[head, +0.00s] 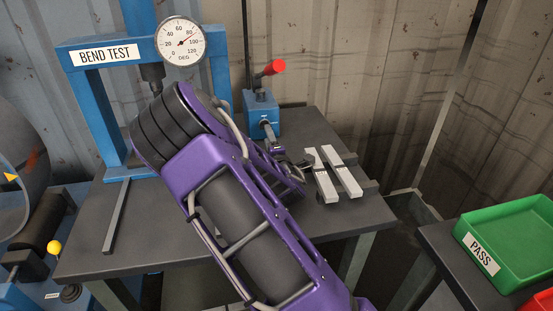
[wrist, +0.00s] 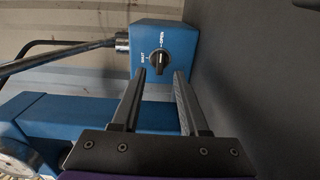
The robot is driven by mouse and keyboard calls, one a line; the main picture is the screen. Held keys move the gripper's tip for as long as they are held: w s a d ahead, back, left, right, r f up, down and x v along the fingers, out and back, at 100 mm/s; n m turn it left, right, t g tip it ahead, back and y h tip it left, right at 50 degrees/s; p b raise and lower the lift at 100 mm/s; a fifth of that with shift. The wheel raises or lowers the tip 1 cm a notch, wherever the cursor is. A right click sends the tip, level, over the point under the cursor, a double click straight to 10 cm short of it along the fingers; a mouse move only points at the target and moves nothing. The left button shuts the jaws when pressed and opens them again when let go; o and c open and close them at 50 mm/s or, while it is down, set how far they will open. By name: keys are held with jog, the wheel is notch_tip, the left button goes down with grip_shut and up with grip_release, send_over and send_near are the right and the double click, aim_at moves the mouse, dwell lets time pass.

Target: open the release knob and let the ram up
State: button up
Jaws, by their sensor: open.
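The release knob (wrist: 159,59) is a small black dial on the end face of the blue pump block (wrist: 153,32), between SHUT and OPEN labels. In the head view my arm hides most of the gripper. The blue pump block (head: 261,106) stands behind it with a red-ended lever (head: 270,70). The ram (head: 152,76) hangs from the blue bend-test frame (head: 91,110); its lower end is hidden by my arm.
The dial gauge (head: 180,41) has its needle at upper right, near 80 to 90. Two pale metal strips (head: 332,174) lie at the bench's (head: 125,257) right. A green PASS tray (head: 510,240) stands on another table at right. My arm crosses above the bench's middle.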

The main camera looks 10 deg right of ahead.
jog(key=s, duration=1.3)
jog(key=shift+s, duration=0.4)
